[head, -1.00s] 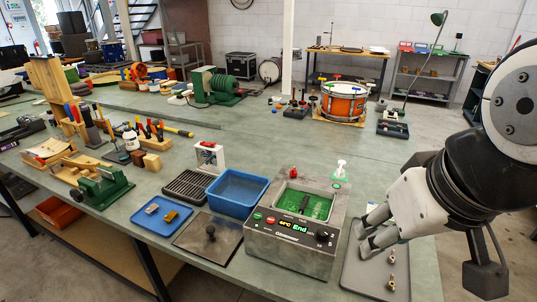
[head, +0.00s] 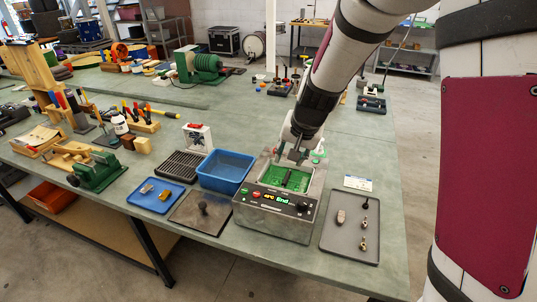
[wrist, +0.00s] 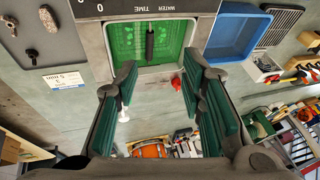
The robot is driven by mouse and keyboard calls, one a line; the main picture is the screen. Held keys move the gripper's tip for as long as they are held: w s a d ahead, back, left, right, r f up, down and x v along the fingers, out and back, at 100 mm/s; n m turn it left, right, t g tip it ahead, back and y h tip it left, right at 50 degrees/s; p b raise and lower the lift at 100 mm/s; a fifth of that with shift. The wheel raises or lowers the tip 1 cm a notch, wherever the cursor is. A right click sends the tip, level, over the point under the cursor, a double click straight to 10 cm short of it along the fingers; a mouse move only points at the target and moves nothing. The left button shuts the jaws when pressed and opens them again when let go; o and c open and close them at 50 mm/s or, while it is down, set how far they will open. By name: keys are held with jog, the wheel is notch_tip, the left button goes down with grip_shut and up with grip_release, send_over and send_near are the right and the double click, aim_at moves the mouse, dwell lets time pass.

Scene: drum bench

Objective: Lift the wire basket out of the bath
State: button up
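The grey bath (head: 275,220) stands near the front edge of the bench, its display reading "End". The wire basket (wrist: 125,41) sits down in the bath's green-looking basin, with its dark bar-like handle (wrist: 150,43) upright in the middle. The handle also shows in the head view (head: 288,178). My gripper (wrist: 162,88) is open and empty, its green-padded fingers wide apart. In the head view my gripper (head: 296,152) is above the back part of the bath, partly hidden by my arm. The fingers are apart from the handle.
Left of the bath are a blue tub (head: 224,172), a black drain rack (head: 180,166), a lid with a knob (head: 203,210) and a blue tray (head: 150,199). Right is a grey tray (head: 345,243) with metal parts. A red item (wrist: 176,83) stands behind the bath.

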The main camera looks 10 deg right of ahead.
jog(key=h, duration=0.1)
send_near(287, 178)
jog(key=shift+m, duration=0.4)
jog(key=x, duration=0.5)
jog(key=shift+w+a+f, duration=0.1)
jog(key=shift+a+f, duration=0.05)
jog(key=shift+f, duration=0.05)
jog(key=shift+x, duration=2.7)
grip_shut()
